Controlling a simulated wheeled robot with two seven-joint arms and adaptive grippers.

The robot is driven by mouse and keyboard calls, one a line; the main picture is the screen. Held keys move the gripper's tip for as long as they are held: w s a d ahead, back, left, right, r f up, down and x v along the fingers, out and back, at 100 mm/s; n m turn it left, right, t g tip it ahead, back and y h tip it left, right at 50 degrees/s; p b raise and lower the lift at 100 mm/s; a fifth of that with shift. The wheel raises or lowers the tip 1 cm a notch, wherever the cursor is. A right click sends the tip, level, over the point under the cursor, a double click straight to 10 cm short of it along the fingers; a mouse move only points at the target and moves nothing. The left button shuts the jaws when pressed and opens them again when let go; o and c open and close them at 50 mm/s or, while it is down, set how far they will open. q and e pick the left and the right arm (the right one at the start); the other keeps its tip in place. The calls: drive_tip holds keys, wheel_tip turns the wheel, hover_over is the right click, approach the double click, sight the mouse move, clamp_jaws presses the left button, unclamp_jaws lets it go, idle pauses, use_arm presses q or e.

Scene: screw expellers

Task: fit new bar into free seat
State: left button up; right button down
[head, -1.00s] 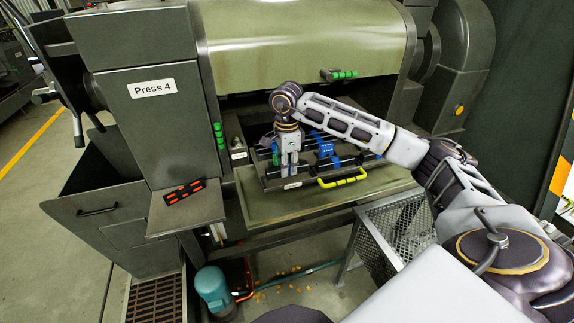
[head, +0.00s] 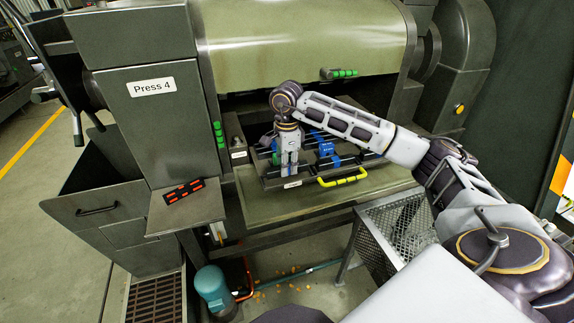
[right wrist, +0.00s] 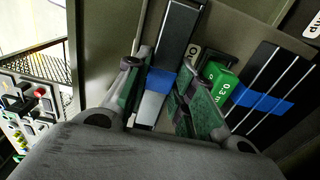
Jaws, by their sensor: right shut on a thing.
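My right gripper (head: 289,166) points down over the left part of the dark bar tray (head: 268,184) in the press opening. In the right wrist view, a black bar (right wrist: 180,28) with a blue band and a pale end lies between the fingers (right wrist: 157,88), and the gripper is shut on it. To the right, dark bars with a blue band (right wrist: 262,101) lie side by side in the tray. The gripper hides the held bar's lower contact in the head view, so I cannot tell whether it is seated. My left gripper is not in view.
A green block marked 0.3 m (right wrist: 221,78) sits close to the right finger. Blue blocks (head: 327,149) and a yellow handle (head: 342,177) are right of the gripper. A black-and-orange piece (head: 184,191) lies on the left shelf. The front ledge (head: 330,204) is clear.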

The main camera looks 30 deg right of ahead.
drive_tip(key=shift+f+b, duration=0.55)
drive_tip(key=shift+f, duration=0.15)
idle(0.7)
drive_tip(key=c, duration=1.1)
unclamp_jaws()
drive_tip(key=o, duration=0.4)
drive_tip(key=shift+r+p, duration=2.85)
drive_tip(key=shift+r, duration=2.2)
drive_tip(key=shift+s+f, duration=0.1)
